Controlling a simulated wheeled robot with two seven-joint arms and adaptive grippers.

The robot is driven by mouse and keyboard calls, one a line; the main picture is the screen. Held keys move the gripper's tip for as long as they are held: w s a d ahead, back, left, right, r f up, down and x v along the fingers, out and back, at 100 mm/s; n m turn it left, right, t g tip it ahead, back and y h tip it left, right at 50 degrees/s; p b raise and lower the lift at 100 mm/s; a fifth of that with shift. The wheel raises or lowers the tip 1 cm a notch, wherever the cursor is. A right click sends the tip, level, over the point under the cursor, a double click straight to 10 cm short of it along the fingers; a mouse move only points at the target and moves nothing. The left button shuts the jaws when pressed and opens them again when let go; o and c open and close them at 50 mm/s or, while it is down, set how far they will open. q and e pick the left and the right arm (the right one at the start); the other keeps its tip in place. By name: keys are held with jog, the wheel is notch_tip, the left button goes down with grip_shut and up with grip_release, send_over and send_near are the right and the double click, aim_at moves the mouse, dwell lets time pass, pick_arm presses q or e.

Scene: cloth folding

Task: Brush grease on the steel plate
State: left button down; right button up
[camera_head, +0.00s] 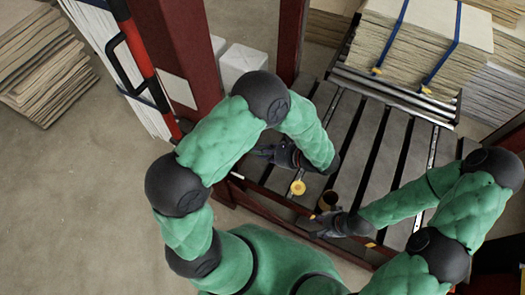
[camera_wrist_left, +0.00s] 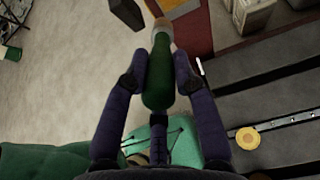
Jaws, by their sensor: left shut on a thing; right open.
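My left gripper (camera_head: 268,152) is over the left edge of the slatted steel surface (camera_head: 345,130). In the left wrist view its fingers (camera_wrist_left: 160,72) are shut on a brush with a green handle (camera_wrist_left: 158,92); the brush's pale head points away from the palm. In the head view the brush cannot be made out. My right gripper (camera_head: 325,228) is open, just below a dark pot (camera_head: 328,200) near the front edge of the slats; I cannot tell whether they touch. I cannot tell a separate steel plate from the slats.
A strapped stack of sheets (camera_head: 425,40) stands at the back right. A red post (camera_head: 185,55) rises at the left. Open floor (camera_head: 70,200) lies to the left.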

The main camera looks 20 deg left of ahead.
pick_arm(q)
notch_tip(320, 180, down, 7)
jog(key=a+b, duration=0.1)
jog(key=b, duration=0.6)
jog(key=shift+w+a+f+b, duration=0.1)
jog(key=shift+w+a+b, duration=0.1)
jog(key=shift+a, duration=1.4)
jog(key=shift+w+a+b, duration=0.1)
jog(key=shift+a+b, duration=0.1)
jog(key=shift+a, duration=1.95)
jog(key=shift+w, duration=0.15)
